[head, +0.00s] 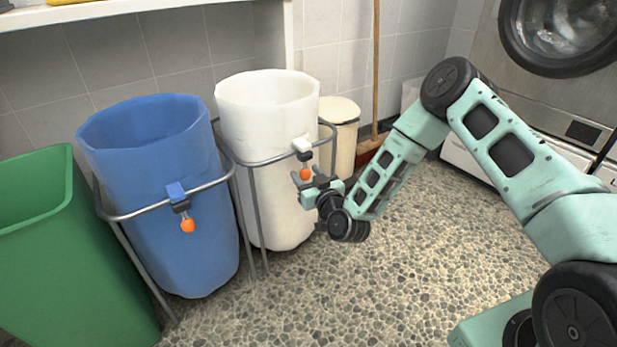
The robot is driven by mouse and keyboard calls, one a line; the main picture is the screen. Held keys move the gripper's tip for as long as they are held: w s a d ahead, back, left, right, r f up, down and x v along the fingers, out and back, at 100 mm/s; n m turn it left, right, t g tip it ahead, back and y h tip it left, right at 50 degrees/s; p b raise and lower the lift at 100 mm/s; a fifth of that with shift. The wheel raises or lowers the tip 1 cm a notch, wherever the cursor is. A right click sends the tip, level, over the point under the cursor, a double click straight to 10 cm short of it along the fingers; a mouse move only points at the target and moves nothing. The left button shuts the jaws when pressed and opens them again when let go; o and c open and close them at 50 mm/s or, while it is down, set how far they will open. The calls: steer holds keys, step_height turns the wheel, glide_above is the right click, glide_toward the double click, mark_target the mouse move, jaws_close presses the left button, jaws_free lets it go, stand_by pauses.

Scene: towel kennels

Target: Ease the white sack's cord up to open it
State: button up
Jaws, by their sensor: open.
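The white sack (265,170) hangs upright in a metal ring stand (262,161), and its mouth looks wide at the top. On its front right side is a white cord fitting (302,144) with an orange ball (306,174) hanging below it. My gripper (302,184) is right at the orange ball, in front of the sack, with its jaws open. The fingers seem to lie on either side of the ball or just below it. I cannot tell if they touch it.
A blue sack (160,220) with its own orange ball (187,226) hangs to the left. A green bin (75,270) stands farther left. A cream bin (343,145) and a broom (375,70) stand behind, near a washing machine (550,95). The pebbled floor (300,300) in front is clear.

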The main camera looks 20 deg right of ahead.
steer(key=s+d+p, duration=0.2)
steer(key=s+p, duration=0.3)
steer(key=s, duration=1.2)
steer(key=shift+d, duration=0.35)
steer(key=shift+s, duration=0.1)
steer(key=s+a+r+n+g+y, duration=0.1)
steer(key=a+r+n+g+y, duration=0.1)
steer(key=a+r+n+g, duration=0.3)
steer(key=a+r+n+g+y, duration=0.2)
steer(key=a+n+g, duration=0.1)
steer(key=a+g, duration=0.4)
steer(key=s+d+r+m+g+h, duration=0.1)
steer(key=s+r+g+h, duration=0.2)
steer(key=s+r, duration=0.7)
steer(key=s+d+r+m+g+h, duration=0.1)
steer(key=s+d+r+g+h, duration=0.15)
steer(key=s+r, duration=0.75)
steer(key=s+r+p, duration=0.3)
steer(key=r+p, duration=3.1)
steer(key=p, duration=0.4)
steer(key=shift+a+h+p, duration=0.3)
steer(key=shift+a+h, duration=0.05)
